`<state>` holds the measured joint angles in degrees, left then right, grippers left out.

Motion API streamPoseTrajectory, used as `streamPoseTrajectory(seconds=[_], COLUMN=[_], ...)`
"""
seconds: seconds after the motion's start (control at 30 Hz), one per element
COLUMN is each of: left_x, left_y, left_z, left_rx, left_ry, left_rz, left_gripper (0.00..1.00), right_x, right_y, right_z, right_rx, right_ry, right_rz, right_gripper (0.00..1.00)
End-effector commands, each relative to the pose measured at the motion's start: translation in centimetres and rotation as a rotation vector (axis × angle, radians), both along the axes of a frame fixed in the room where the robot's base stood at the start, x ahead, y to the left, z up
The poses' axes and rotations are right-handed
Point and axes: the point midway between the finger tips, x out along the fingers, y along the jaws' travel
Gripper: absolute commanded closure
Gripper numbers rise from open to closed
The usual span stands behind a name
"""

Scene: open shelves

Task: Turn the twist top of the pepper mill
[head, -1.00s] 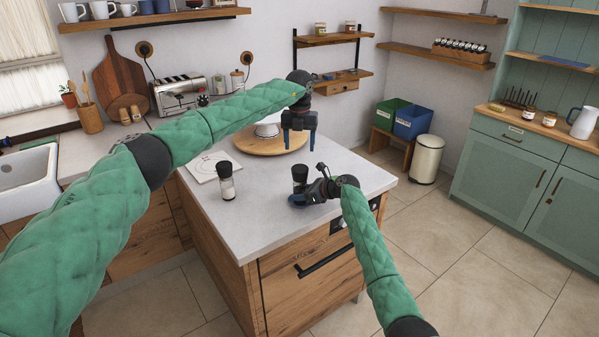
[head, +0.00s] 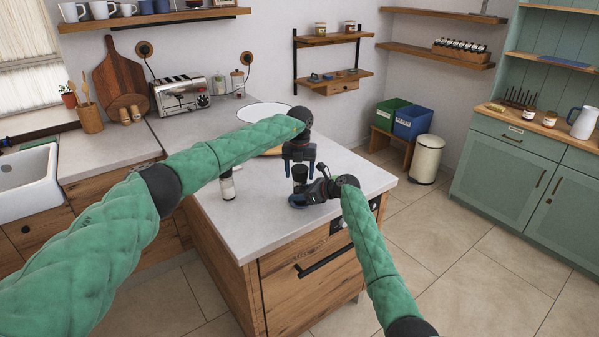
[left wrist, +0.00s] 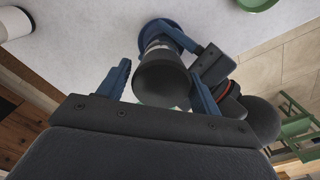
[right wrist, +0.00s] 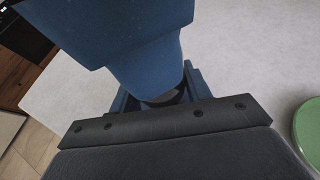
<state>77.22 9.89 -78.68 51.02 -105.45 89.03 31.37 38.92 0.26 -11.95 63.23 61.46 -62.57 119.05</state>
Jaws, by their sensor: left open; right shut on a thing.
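The pepper mill (head: 299,173) stands on the island counter, its black top facing up. In the left wrist view its rounded black top (left wrist: 162,80) is between the open fingers of my left gripper (left wrist: 160,92), with gaps beside it. In the head view my left gripper (head: 299,161) is just above and around the top, pointing down. My right gripper (head: 300,197) is shut on the mill's lower body, low over the counter. In the right wrist view blue gripper parts hide most of the mill.
A second mill (head: 227,187) with pale contents stands to the left on the counter (head: 255,225), partly behind my left arm. The counter's front is clear.

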Motion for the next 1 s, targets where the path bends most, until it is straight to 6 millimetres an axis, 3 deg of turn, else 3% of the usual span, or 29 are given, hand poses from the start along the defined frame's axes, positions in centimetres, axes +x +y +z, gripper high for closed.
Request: streamPoseTrajectory(seconds=[0.1,0.3,0.67,1.0], left_x=[0.0,0.01,0.03,0.02], left_y=[0.0,0.0,0.01,0.03], left_z=[0.02,0.04,0.11,0.09], left_rx=[0.0,0.0,0.002,0.013], left_ry=[0.0,0.0,-0.002,-0.008], left_rz=[0.0,0.0,-0.059,-0.307], left_gripper=[0.35,0.68,0.68,0.68], right_x=[0.0,0.0,0.0,0.0], right_y=[0.02,0.0,-0.02,-0.04], right_z=[0.0,0.0,0.0,-0.02], right_rx=[0.0,0.0,0.0,0.0], right_ry=[0.0,0.0,0.0,0.0], right_rz=[0.0,0.0,0.0,0.0], right_gripper=[0.66,0.66,0.66,0.66])
